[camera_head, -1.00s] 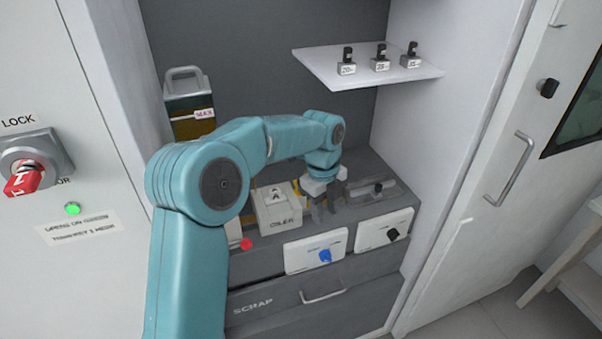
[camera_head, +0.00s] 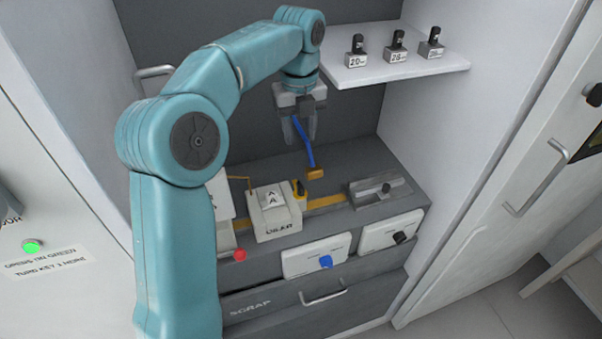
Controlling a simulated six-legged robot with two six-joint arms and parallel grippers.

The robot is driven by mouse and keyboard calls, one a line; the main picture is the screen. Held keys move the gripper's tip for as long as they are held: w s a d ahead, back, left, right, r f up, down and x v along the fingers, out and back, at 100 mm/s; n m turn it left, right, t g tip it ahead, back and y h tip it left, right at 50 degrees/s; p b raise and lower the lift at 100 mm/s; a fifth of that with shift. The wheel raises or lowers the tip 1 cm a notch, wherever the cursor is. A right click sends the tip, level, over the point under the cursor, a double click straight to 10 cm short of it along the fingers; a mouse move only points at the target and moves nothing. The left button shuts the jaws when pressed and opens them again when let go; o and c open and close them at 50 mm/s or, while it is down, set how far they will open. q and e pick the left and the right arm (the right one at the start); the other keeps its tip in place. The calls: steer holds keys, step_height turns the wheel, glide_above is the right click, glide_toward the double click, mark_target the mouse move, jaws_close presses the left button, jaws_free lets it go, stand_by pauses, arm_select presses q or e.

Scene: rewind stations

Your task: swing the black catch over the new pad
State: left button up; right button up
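A pale box (camera_head: 275,222) marked like "OILER" stands on the grey bench. A small black-and-yellow piece (camera_head: 300,188) is at its right rear corner; it may be the black catch, but it is too small to tell its position. No pad can be made out for sure; a light marked square lies on the box top. My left gripper (camera_head: 301,138) hangs above and behind the box, its two fingers apart. A blue rod (camera_head: 308,150) with a tan end (camera_head: 315,174) shows between or behind the fingers; I cannot tell which. My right gripper is out of view.
A grey slotted block with a dark knob (camera_head: 386,188) sits to the right. White panels with a blue knob (camera_head: 325,262) and a black knob (camera_head: 399,237) line the bench front. A shelf (camera_head: 420,66) with labelled black-topped blocks overhangs at upper right.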

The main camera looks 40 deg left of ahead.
mark_target(300, 185)
arm_select(q)
step_height(300, 185, down, 16)
steer(key=shift+w+d+f+b, duration=0.1)
steer(key=shift+w+f+b, duration=0.05)
steer(key=shift+b, duration=0.15)
steer(key=shift+s+d, duration=0.15)
steer(key=shift+s, duration=0.1)
steer(key=shift+w, duration=0.1)
jaws_close()
